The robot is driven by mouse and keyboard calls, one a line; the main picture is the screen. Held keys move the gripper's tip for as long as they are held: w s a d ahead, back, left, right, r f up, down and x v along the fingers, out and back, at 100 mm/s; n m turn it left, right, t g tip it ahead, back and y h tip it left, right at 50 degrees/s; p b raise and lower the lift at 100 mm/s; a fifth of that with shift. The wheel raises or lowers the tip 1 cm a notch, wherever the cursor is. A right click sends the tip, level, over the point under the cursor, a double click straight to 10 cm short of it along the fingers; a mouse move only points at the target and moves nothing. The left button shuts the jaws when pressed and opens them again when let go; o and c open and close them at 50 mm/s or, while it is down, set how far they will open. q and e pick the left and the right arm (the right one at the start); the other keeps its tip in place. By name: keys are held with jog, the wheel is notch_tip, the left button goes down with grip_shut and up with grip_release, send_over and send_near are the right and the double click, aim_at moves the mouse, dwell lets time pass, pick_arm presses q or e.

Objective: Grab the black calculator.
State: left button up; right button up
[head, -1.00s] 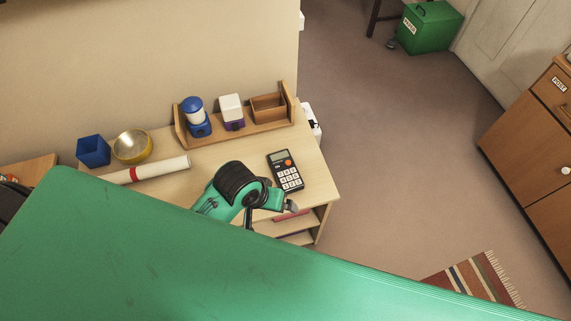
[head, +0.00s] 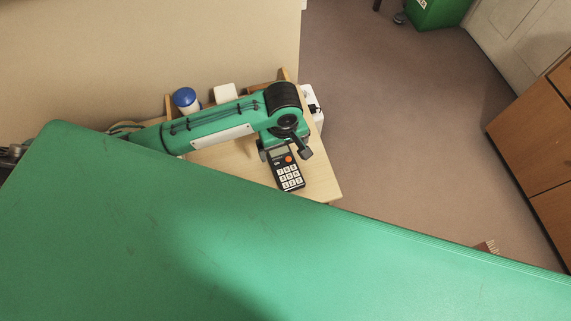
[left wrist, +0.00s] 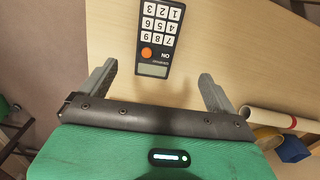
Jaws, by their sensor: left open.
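The black calculator (head: 290,174) lies face up on the wooden desk, with white keys, an orange button and a grey display. It also shows in the left wrist view (left wrist: 158,42), its display end nearest my gripper. My left gripper (head: 284,152) is open and empty at the calculator's display end. In the left wrist view its two fingers (left wrist: 157,76) stand apart, one on each side of that end, with the calculator closer to the left finger. I cannot tell how high the fingertips are above the desk. My right gripper is not in view.
The desk top (head: 235,168) is bare around the calculator. Behind my arm stand a blue-lidded jar (head: 186,98) and a white-topped box (head: 225,93). A white roll (left wrist: 266,118) lies at the right in the left wrist view. My large green body covers the lower head view.

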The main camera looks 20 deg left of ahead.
pick_arm(q)
send_over(285, 166)
jog(key=f, duration=0.5)
jog(key=shift+s+a+f, duration=0.1)
jog(key=shift+s+f, duration=0.2)
jog(key=shift+f, duration=0.1)
jog(key=shift+w+d+f, duration=0.1)
jog(key=shift+w+f, duration=0.05)
jog(key=shift+f, duration=1.25)
jog(key=shift+w+d+f, duration=0.1)
jog(key=shift+f, duration=1.25)
jog(key=c, duration=1)
jog(key=shift+c, duration=0.8)
jog(key=shift+r, duration=0.15)
